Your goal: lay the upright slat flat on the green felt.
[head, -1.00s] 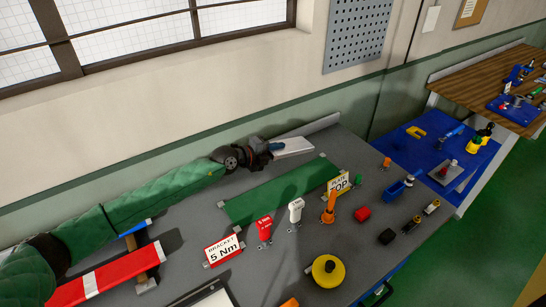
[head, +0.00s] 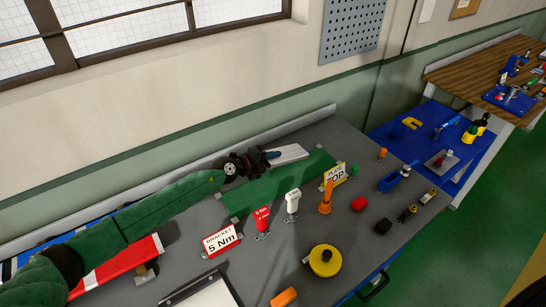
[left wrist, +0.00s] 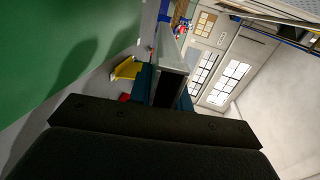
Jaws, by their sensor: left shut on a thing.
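The pale grey slat (head: 291,153) is in my left gripper (head: 270,156), which is shut on its near end. In the head view the slat points right, at the back edge of the green felt (head: 262,193). One pale face of it shows. In the left wrist view the slat (left wrist: 171,52) runs away between the dark teal fingers, and the felt (left wrist: 60,50) lies to the left with shadows on it. The slat looks held above the bench, but I cannot tell the exact gap or its tilt. My right gripper is not in view.
Along the felt's front stand a 5 Nm sign (head: 221,241), a red block (head: 261,220), a white block (head: 292,202), an orange tool (head: 326,198) and a yellow sign (head: 335,175). The wall and the bench's raised back edge (head: 300,122) are behind.

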